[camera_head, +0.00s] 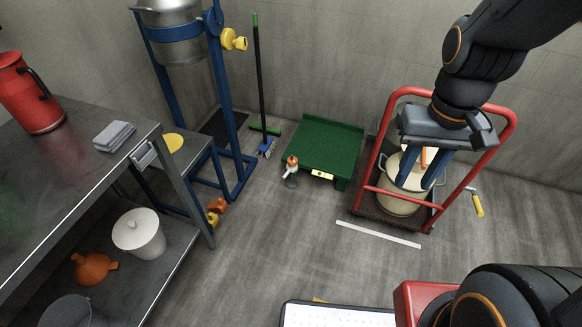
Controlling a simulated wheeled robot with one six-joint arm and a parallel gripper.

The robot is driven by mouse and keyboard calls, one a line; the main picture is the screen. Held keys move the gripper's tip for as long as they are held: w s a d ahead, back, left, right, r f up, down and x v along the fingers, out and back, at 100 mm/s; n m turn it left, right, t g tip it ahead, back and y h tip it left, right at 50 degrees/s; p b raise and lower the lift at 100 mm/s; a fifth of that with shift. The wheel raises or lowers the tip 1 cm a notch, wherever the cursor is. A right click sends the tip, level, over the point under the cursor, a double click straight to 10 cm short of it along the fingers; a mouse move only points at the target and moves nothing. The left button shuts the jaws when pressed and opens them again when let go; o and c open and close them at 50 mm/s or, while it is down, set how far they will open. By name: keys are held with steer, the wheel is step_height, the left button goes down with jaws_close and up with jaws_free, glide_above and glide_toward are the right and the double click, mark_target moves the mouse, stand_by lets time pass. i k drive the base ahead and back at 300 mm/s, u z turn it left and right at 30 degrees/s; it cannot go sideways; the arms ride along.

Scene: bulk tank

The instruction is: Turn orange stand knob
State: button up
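An orange knob (217,205) sits low by the foot of the blue stand (222,95), left of centre. A small white piece with an orange top (292,162) stands on the floor beside the green platform; I cannot tell which of the two is the stand knob. My gripper (413,182) is far to the right of both, pointing down over a cream pot (399,203) on the red-framed cart (370,150). Its two blue fingers are spread apart. An orange bar (427,155) shows between them; no contact is visible.
The green platform (322,145) stands between the blue stand and the cart. A broom (260,80) leans on the wall. A steel table (85,165) fills the left, with a white bucket (140,240) on its lower shelf. The middle floor is clear.

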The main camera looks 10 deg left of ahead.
mark_target(292, 162)
steer(key=k, duration=1)
steer(key=u, duration=0.65)
steer(key=i, duration=0.6)
steer(key=u, duration=0.65)
steer(key=i, duration=0.75)
steer(key=z, duration=0.5)
steer(key=i, duration=0.55)
steer(key=z, duration=1)
steer(key=i, duration=0.25)
steer(key=z, duration=0.2)
